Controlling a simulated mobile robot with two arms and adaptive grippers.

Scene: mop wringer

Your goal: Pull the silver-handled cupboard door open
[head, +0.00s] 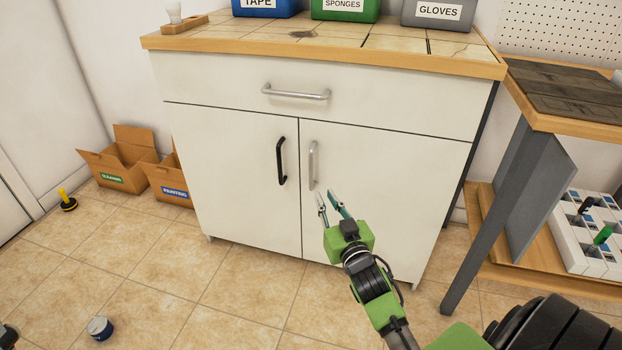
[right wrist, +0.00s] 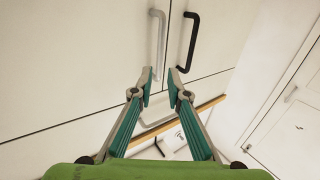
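The white cupboard has two doors side by side, both closed. The right door (head: 390,195) carries the silver handle (head: 313,165), a vertical bar near the middle seam. The left door (head: 235,175) carries a black handle (head: 281,161). My right gripper (head: 328,194) is open and empty, its fingertips just below the silver handle in the head view. In the right wrist view the silver handle (right wrist: 158,38) and black handle (right wrist: 190,42) lie beyond the parted fingertips (right wrist: 160,75), with no visible contact.
A closed drawer with a silver handle (head: 295,94) is above the doors. A workbench leg (head: 470,255) stands at the right. Cardboard boxes (head: 125,165) are at the left, and a small blue tin (head: 100,328) is on the floor. Tiled floor before the cupboard is mostly clear.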

